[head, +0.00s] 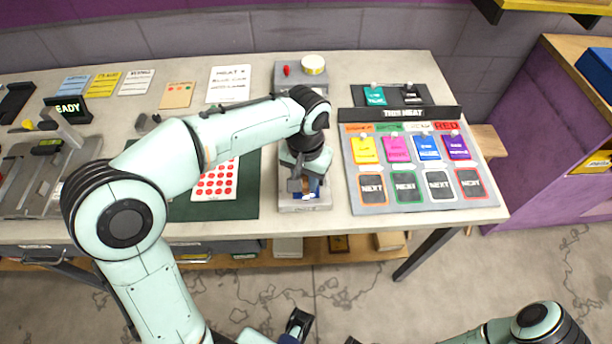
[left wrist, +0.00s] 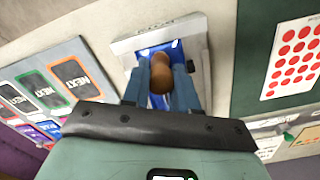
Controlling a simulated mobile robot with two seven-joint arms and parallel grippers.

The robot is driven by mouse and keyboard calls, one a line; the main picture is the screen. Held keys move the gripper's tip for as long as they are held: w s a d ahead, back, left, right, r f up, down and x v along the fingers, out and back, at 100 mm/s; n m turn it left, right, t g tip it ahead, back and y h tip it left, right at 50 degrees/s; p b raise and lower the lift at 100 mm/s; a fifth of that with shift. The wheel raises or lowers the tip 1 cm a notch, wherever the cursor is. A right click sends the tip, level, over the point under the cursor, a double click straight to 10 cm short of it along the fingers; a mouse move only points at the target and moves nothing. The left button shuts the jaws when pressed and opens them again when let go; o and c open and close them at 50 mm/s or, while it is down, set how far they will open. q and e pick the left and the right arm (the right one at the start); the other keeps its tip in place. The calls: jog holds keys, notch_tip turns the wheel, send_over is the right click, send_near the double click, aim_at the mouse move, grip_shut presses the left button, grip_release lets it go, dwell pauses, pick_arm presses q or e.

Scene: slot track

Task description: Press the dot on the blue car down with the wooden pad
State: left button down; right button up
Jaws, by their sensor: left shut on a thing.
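My left gripper (head: 308,186) is over the grey block (head: 305,207) near the table's front edge, pointing down. In the left wrist view, its two blue-grey fingers (left wrist: 161,70) are shut on the brown wooden pad (left wrist: 160,76). The blue car (left wrist: 178,47) lies in the grey block's recess, directly beneath the pad; only parts of its blue surface show. The dot is hidden, and I cannot tell whether the pad touches the car. Part of my right arm (head: 535,322) shows at the lower right; its gripper's jaws cannot be made out clearly.
A sheet of red dots (head: 216,181) lies on the dark green mat (head: 245,197) left of the block. A grey board (head: 405,207) with coloured cards stands to the right. A grey box (head: 287,88) with a red knob and a round yellowish pad is behind.

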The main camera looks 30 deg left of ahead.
dwell(0.4)
pick_arm(q)
notch_tip(320, 180, up, 4)
jog(key=p, duration=0.3)
jog(key=shift+w, duration=0.1)
jog(key=shift+r+p, duration=1.3)
jog(key=shift+r, duration=0.2)
pick_arm(e)
notch_tip(320, 180, up, 6)
jog(key=w, duration=0.2)
jog(key=shift+w, duration=0.2)
